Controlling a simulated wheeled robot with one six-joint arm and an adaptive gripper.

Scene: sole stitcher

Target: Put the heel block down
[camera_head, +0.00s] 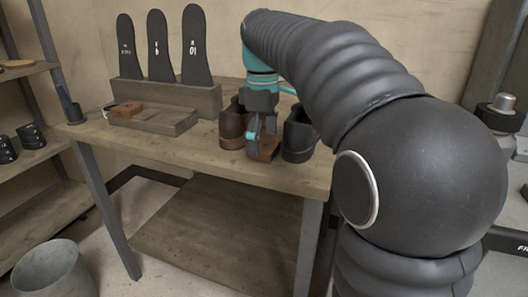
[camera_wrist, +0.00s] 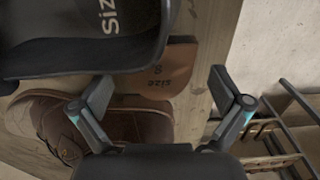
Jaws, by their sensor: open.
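A brown heel block (camera_wrist: 168,70) marked "size 8" lies on the workbench (camera_wrist: 205,45) in the wrist view. In the head view, a brown piece (camera_head: 267,153) that looks like this block shows near the bench's front edge, beneath my gripper (camera_head: 262,133). In the wrist view my gripper (camera_wrist: 163,90) has its two fingers spread apart, with the block in the space between and beyond them. The dark shoe partly covers the block. I cannot tell whether a finger touches it.
A brown shoe (camera_head: 232,127) stands left of my gripper and a dark shoe (camera_head: 299,137) right of it, both close. A wooden tray (camera_head: 165,124) holds another brown piece (camera_head: 128,109). Behind it, a rack (camera_head: 195,99) holds three dark sole shapes (camera_head: 158,48). A bin (camera_head: 52,272) stands on the floor.

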